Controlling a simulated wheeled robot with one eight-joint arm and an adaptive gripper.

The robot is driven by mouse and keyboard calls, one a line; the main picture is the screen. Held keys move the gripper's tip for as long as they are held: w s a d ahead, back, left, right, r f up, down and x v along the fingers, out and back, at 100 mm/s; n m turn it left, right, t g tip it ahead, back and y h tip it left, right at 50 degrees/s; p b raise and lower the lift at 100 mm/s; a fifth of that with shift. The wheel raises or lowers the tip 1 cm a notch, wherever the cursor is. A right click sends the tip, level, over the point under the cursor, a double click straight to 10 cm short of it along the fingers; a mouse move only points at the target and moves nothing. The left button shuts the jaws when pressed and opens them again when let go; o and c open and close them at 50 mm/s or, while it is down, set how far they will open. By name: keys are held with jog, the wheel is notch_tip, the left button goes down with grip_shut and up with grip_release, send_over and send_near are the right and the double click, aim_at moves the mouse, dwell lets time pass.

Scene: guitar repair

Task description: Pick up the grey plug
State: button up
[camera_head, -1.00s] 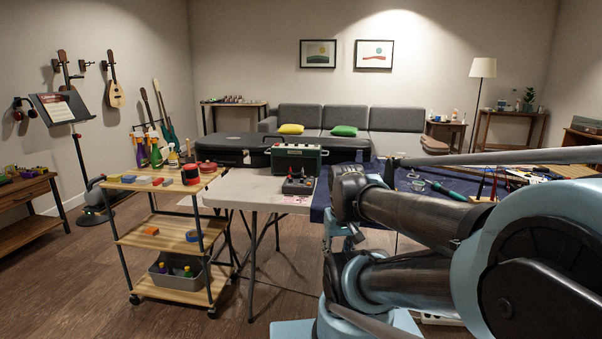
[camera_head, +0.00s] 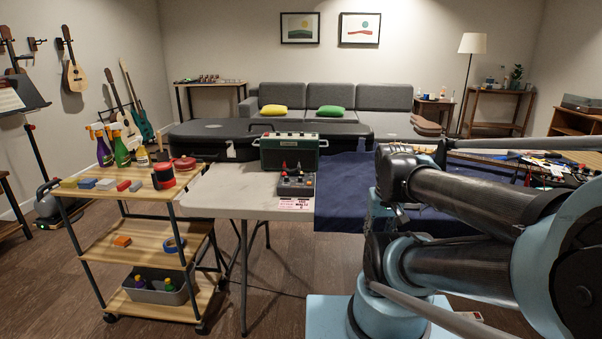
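I cannot make out a grey plug for certain. A small dark grey box (camera_head: 297,185) stands near the front right corner of the pale folding table (camera_head: 225,199), with small red and dark upright pieces on top. Their details are too small to tell. Behind it stands a green amplifier-like box (camera_head: 288,152). My arm fills the right side of the view, to the right of the table. I cannot make out my gripper's fingers, so its hold is not shown.
A wooden trolley (camera_head: 135,194) with bottles, tape and coloured blocks stands left of the table. A dark blue cloth (camera_head: 343,187) covers the surface to the right, partly hidden by my arm. A black case (camera_head: 205,133) lies behind. Wooden floor is open in front of the table.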

jog(key=w+a+r+n+y, duration=0.1)
jog(key=w+a+r+n, duration=0.45)
jog(key=w+r, duration=0.9)
jog(key=w+a+r+n+t+y, duration=0.1)
jog(key=w+a+r, duration=0.3)
jog(key=w+a, duration=0.6)
jog(key=n+y, duration=0.1)
jog(key=n, duration=0.1)
send_over(299, 171)
jog(key=s+d, duration=0.1)
jog(key=s, duration=0.1)
notch_tip(299, 171, down, 9)
jog(key=shift+w+d+x, duration=0.1)
jog(key=shift+w+x, duration=0.05)
jog(key=shift+x, duration=0.7)
jog(key=shift+w+d+x, duration=0.15)
jog(key=shift+x, duration=0.7)
jog(key=shift+w+d+x, duration=0.1)
jog(key=shift+w+x, duration=0.05)
jog(key=shift+x, duration=0.7)
grip_shut()
